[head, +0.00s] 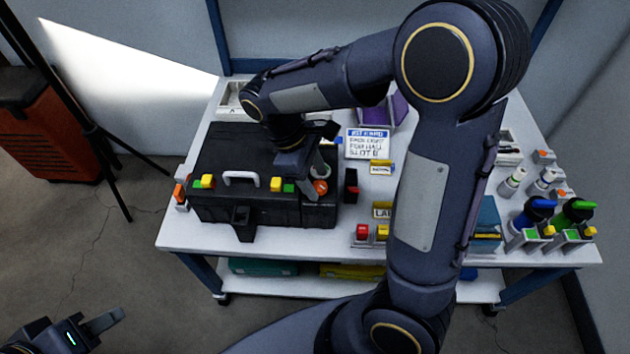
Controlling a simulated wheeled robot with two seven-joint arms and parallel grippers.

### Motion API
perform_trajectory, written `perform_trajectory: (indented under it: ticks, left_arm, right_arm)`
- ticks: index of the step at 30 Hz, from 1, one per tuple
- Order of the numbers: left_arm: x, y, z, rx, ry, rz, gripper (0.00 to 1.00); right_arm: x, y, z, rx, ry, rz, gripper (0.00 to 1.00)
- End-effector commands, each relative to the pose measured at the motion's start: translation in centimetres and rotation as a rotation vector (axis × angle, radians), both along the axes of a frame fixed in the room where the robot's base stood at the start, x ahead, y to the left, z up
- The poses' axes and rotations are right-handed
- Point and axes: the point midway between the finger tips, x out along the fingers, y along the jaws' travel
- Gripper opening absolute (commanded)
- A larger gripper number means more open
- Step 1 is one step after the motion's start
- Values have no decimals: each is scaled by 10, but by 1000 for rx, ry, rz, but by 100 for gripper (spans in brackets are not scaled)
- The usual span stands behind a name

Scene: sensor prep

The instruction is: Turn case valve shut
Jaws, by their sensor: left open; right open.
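A black hard case (230,150) stands shut at the left of the white table, with a pale handle (241,178) and yellow and green latches on its front. My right gripper (318,190) is open, pointing down at the front right part of the case. An orange-red round knob (320,187), which looks like the valve, sits right by its fingertips. I cannot tell whether the fingers touch it. My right arm hides part of the case's right side. My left gripper (98,326) is open and empty at the lower left, low in front of the table and away from the case.
Red and yellow blocks (362,232) are at the front edge. Blue and green-topped bottles (535,212) stand in holders at right. A tripod and an orange cabinet (50,135) are at far left.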

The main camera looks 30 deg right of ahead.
Motion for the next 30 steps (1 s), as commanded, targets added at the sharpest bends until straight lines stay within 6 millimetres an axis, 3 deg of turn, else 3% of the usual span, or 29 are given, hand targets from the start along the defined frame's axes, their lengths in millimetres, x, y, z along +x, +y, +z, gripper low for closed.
perform_trajectory:
  ticks: [11, 21, 30]
  left_arm:
    - [0, 0, -2, 0, 0, 0, 42]
    - [0, 0, -2, 0, 0, 0, 42]
    - [0, 0, 3, 0, 0, 0, 42]
  right_arm:
    - [-2, -2, -7, 0, 0, -1, 50]
    - [-2, -2, -7, 0, 0, -1, 6]
    - [-2, -3, -6, 1, 1, -42, 6]
